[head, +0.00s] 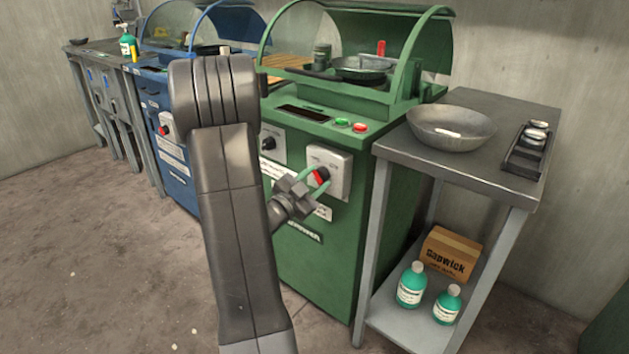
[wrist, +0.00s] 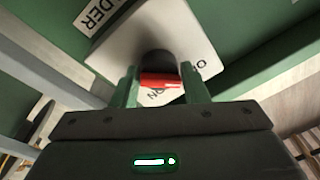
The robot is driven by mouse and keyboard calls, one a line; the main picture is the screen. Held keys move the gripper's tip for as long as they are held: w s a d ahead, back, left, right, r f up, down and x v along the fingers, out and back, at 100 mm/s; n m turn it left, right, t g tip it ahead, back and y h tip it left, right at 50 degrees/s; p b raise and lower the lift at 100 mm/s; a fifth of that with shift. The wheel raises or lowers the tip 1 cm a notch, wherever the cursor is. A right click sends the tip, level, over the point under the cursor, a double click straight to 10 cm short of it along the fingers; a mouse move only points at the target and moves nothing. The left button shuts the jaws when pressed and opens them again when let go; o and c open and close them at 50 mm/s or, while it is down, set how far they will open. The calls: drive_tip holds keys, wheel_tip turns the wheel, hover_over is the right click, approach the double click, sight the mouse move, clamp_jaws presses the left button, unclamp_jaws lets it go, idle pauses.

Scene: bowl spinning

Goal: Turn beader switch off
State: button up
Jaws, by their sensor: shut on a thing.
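The beader switch is a black rotary knob with a red handle (head: 321,175) on a light grey plate (head: 340,172) on the front of the green machine (head: 300,250). In the wrist view the red handle (wrist: 160,80) lies between my two green fingers. My gripper (head: 318,180) is shut on the red handle. In the wrist view the plate (wrist: 195,40) carries a partly visible "ON" label beside the handle and an "O" to its right. A label ending in "DER" (wrist: 100,14) is above it. The finger pads' contact faces are hidden.
A second black knob (head: 268,143) sits left of the switch, with green and red buttons (head: 360,127) above. A steel table (head: 480,186) with a metal bowl (head: 451,128) stands close on the right. A blue machine (head: 165,110) stands left. Open floor (head: 90,250) lies at the left front.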

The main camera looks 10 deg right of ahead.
drive_tip(key=o, duration=0.8)
drive_tip(key=shift+s+f, duration=0.15)
drive_tip(key=shift+f, duration=0.1)
drive_tip(key=shift+o, duration=0.6)
drive_tip(key=shift+r, duration=0.1)
drive_tip(key=p+v, duration=0.1)
drive_tip(key=v, duration=1.2)
drive_tip(key=shift+s+a+p, duration=0.2)
drive_tip(key=shift+a+p, duration=0.1)
drive_tip(key=b+x, duration=0.1)
drive_tip(key=x, duration=1.3)
drive_tip(key=shift+r+b, duration=0.1)
drive_tip(key=shift+b, duration=0.2)
drive_tip(key=shift+a, duration=0.1)
